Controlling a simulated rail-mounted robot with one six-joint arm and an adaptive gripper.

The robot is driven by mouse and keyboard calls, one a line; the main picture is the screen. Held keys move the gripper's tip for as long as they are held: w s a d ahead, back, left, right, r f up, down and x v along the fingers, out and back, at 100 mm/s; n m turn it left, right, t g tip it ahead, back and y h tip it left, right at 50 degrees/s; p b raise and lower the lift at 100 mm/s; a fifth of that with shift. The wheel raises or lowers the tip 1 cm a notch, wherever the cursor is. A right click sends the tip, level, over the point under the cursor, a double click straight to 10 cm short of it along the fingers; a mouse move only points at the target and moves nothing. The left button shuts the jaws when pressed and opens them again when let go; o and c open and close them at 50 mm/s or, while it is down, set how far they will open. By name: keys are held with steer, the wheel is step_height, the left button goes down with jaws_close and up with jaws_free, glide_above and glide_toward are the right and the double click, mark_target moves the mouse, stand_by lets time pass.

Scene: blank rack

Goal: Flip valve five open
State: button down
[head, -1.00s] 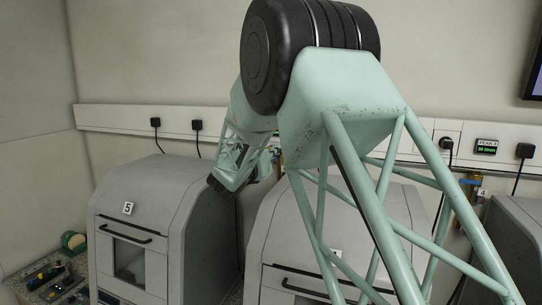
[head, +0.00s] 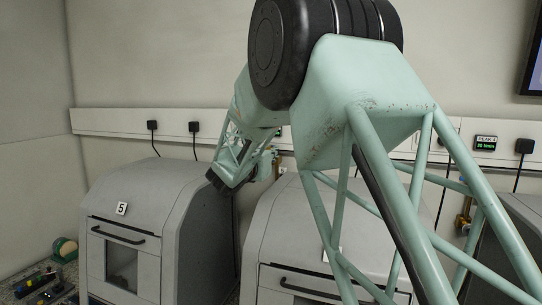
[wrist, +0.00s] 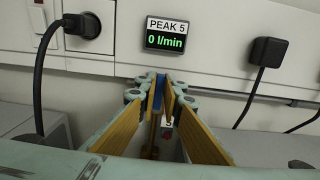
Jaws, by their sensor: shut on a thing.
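Valve five shows in the wrist view as a narrow blue lever (wrist: 158,88) with a brass-coloured part below it, close to the wall. A small tag with a 5 (wrist: 168,124) is beside it, partly covered by the finger. My gripper (wrist: 160,84) is shut on the blue lever, with a yellow-lined finger on each side. The display above (wrist: 165,35) reads "PEAK 5, 0 l/min". In the head view my arm hides most of the gripper and valve.
Grey cabinet 5 (head: 104,177) stands at the left, with another grey cabinet (head: 262,240) beside it. Black plugs (wrist: 268,52) and (wrist: 82,25) with hanging cables flank the display on the wall trunking (head: 105,122). Small items lie at the lower left.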

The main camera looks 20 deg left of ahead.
stand_by(0.3)
steer(key=c, duration=2.7)
jaws_free()
steer(key=shift+c, duration=0.2)
steer(key=shift+s, duration=0.1)
steer(key=s, duration=1.2)
steer(key=shift+w, duration=0.1)
